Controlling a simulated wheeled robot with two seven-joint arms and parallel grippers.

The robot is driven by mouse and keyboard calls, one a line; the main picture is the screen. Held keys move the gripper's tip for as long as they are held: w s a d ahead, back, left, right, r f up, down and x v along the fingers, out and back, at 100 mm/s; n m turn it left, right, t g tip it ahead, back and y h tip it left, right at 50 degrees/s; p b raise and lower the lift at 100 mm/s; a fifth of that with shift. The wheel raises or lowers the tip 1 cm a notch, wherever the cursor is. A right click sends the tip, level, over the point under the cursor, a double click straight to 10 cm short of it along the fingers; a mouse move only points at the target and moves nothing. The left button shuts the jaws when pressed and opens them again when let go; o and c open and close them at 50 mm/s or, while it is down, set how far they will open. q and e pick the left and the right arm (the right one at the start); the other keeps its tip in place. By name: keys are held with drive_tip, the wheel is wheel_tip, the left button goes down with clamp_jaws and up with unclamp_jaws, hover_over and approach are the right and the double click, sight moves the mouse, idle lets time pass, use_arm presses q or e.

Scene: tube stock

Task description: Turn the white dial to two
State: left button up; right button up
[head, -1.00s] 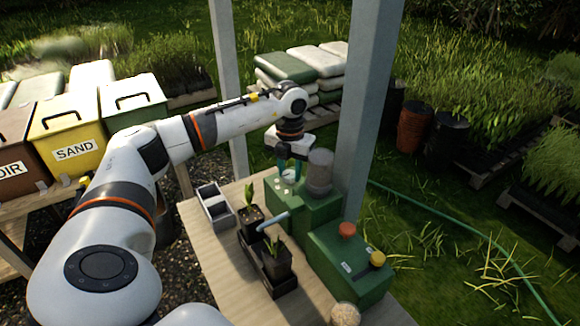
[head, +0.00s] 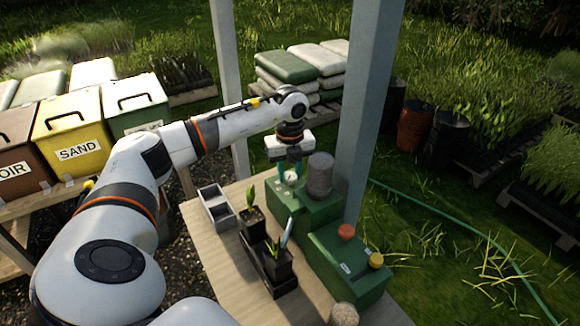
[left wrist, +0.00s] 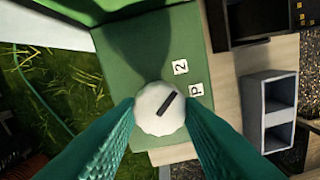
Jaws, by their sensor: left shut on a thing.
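The white dial (left wrist: 157,121) sits on a green box, and it shows in the left wrist view with a short black mark. The mark points up and right, between the "2" label (left wrist: 181,67) and the "P" label (left wrist: 196,90), nearer the "2". My left gripper (left wrist: 160,117) has its teal fingers on both sides of the dial, shut on it. My right gripper is in neither view.
A grey cylinder (head: 319,175) stands on the green box close beside the gripper. A grey divided tray (head: 217,207), potted seedlings (head: 252,222) and a light blue rod (head: 287,232) are nearby. A green box with red and yellow buttons (head: 347,268) stands in front. A post (head: 368,110) rises behind.

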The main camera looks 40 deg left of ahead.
sight(290, 175)
use_arm(q)
drive_tip(key=shift+w+a+r+n, duration=0.1)
drive_tip(key=shift+r+n, duration=0.05)
drive_tip(key=shift+n, duration=0.15)
drive_tip(key=o, duration=1)
wheel_tip(290, 175, up, 12)
drive_tip(key=b, duration=0.1)
idle(0.5)
